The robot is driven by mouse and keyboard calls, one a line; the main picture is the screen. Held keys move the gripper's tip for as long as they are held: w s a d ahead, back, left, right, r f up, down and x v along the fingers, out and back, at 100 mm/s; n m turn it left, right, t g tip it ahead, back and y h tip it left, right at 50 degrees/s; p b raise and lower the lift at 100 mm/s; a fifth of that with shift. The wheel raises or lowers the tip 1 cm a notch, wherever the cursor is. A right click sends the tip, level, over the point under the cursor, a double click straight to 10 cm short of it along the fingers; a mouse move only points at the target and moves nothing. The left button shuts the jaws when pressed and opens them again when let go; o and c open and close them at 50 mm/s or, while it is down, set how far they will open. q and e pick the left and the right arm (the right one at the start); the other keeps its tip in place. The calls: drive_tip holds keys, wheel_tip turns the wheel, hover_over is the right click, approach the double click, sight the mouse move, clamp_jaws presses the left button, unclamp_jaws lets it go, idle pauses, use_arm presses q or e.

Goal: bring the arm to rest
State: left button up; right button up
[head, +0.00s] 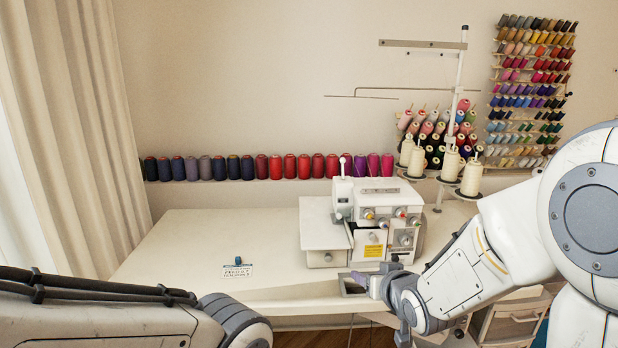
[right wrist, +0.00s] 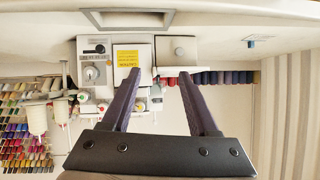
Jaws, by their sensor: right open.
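My right gripper (head: 366,282) is at the front edge of the table (head: 190,245), just in front of the sewing machine (head: 372,222). In the right wrist view, which is upside down, its two dark fingers (right wrist: 159,74) are spread apart with nothing between them. The sewing machine (right wrist: 110,60) with its yellow label shows beyond the fingers. My right arm comes in from the right, bent at the elbow. My left arm comes in at the lower left, and its gripper is outside the view.
A small blue item with a printed card (head: 238,268) lies on the table left of the machine. A row of thread spools (head: 262,167) lines the wall behind. Cream thread cones (head: 471,178) stand behind the machine. The left tabletop is mostly clear. A drawer unit (head: 512,318) is below right.

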drive_tip(key=s+a+f+n+g, duration=0.3)
drive_tip(key=s+a+g, duration=0.4)
drive_tip(key=s, duration=0.6)
drive_tip(key=s+a+n+g, duration=0.2)
drive_tip(key=s+n+g, duration=0.25)
drive_tip(key=s, duration=1.35)
wheel_tip(320, 180, up, 13)
drive_tip(key=p, duration=1.3)
drive_tip(key=shift+w+r+m+h, duration=0.15)
drive_tip(key=shift+w+m+h, duration=0.1)
drive_tip(key=shift+m+h, duration=0.15)
